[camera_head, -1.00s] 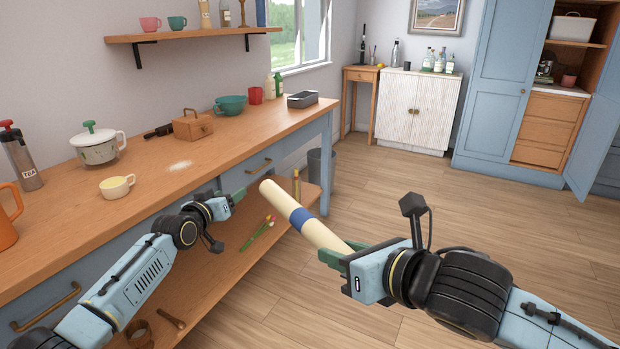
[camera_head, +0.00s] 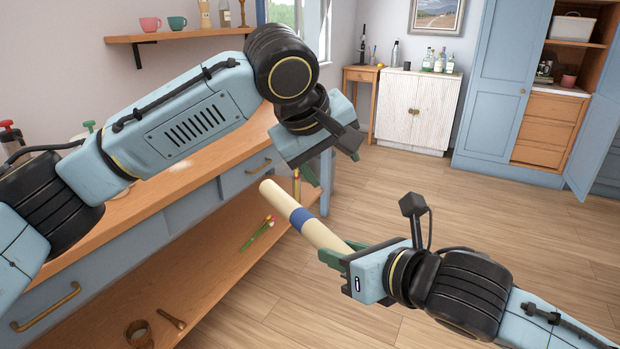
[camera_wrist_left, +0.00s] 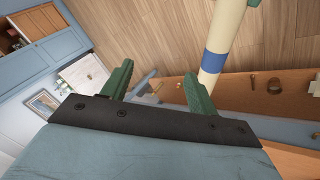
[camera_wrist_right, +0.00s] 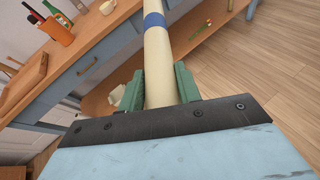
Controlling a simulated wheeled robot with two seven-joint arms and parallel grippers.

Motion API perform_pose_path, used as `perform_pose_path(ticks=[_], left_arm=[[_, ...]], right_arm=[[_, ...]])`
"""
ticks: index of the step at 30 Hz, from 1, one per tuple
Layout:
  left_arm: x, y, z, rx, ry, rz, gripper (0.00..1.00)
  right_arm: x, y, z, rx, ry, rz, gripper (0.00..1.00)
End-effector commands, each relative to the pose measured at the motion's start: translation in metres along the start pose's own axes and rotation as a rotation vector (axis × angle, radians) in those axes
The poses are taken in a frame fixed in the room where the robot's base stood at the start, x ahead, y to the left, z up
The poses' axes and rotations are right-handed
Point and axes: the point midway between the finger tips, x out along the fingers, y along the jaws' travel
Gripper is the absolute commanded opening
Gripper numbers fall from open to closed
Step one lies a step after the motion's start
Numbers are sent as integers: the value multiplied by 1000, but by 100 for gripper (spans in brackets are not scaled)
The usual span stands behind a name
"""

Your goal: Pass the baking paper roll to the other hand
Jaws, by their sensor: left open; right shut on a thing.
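The baking paper roll (camera_head: 322,235) is a cream tube with a blue band. My right gripper (camera_head: 342,256) is shut on its near end and holds it tilted in the air in front of the counter. In the right wrist view the roll (camera_wrist_right: 158,60) runs out from between the green fingers (camera_wrist_right: 160,88). My left gripper (camera_head: 332,168) is open and empty, above the roll's free end in the head view. In the left wrist view the roll (camera_wrist_left: 215,62) passes beyond the right finger, not between the fingers (camera_wrist_left: 158,88).
The wooden counter (camera_head: 190,178) with blue drawers runs along the left, over a lower shelf (camera_head: 215,265) with several small items. A white cabinet (camera_head: 416,108) and a blue cupboard (camera_head: 489,85) stand at the back. The floor (camera_head: 450,205) between is clear.

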Motion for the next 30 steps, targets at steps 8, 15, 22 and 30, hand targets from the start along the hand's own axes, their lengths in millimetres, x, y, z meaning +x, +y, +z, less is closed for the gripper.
perform_pose_path(ticks=[8,15,22,30], left_arm=[[-28,-34,32,-130,115,-287,59],[-24,-46,34,-162,151,-340,59],[12,-59,29,-162,149,-341,59],[57,-75,23,-162,149,-338,59]], right_arm=[[0,0,1,0,-2,1,7],[0,0,1,0,-2,1,7],[0,0,1,0,-2,1,7],[0,0,1,-1,-2,1,7]])
